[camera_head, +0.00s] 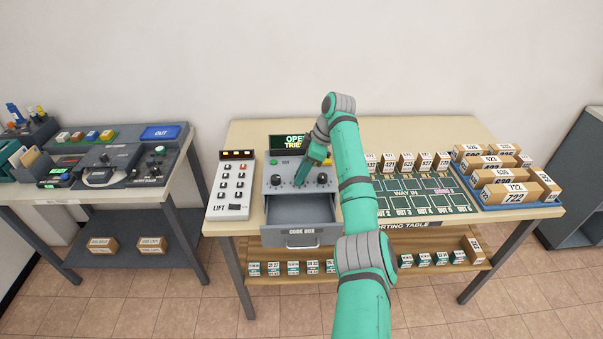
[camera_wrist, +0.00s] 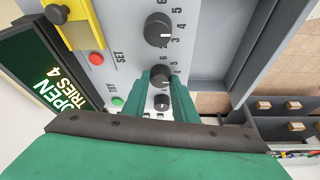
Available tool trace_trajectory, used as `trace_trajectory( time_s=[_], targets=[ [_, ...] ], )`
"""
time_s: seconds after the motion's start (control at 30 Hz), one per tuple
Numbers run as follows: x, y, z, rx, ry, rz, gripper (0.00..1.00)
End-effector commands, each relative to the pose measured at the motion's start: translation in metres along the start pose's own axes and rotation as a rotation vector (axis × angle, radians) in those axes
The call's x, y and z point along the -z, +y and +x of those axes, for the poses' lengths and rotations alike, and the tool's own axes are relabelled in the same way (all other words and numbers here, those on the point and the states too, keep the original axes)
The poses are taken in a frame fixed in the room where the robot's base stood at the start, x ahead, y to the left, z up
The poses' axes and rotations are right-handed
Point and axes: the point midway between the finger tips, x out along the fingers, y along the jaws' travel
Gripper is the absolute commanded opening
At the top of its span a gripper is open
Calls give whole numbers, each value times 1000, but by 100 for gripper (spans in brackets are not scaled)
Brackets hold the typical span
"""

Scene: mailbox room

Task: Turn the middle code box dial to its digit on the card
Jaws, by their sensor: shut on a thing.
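The grey code box (camera_head: 268,189) stands on the sorting table, with a row of dials on its sloped panel. My gripper (camera_head: 299,181) reaches down onto the panel's middle and hides the middle dial in the head view. In the wrist view the middle dial (camera_wrist: 160,76) sits between the fingertips of my gripper (camera_wrist: 161,84), which is shut on it. Its pointer setting is not clear. The right dial (camera_wrist: 158,33) and left dial (camera_wrist: 162,102) are on either side of it. The display (camera_head: 293,140) reads OPEN and TRIES, with a 4 in the wrist view. I cannot make out a card.
The code box drawer (camera_head: 303,229) stands pulled out in front. A red button (camera_wrist: 96,58) and a green button (camera_wrist: 117,101) lie behind the dials. A lift keypad (camera_head: 232,186) is close on the left. Small boxes (camera_head: 405,162) stand to the right.

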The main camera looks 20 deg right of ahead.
Motion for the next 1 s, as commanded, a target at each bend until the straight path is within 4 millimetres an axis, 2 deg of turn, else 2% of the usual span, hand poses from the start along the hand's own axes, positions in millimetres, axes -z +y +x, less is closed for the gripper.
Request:
trace_trajectory(
  time_s=[0.3,0.33,0.4,0.77,0.87,1.0],
  targets=[
    [0,-1,0,3,-1,-1,3],
    [0,-1,0,3,-1,-1,28],
    [0,-1,0,3,-1,-1,44],
    [0,0,-3,0,0,-1,44],
    [0,1,-13,-2,0,0,44],
    [1,1,-37,-3,0,-1,44]
  ],
)
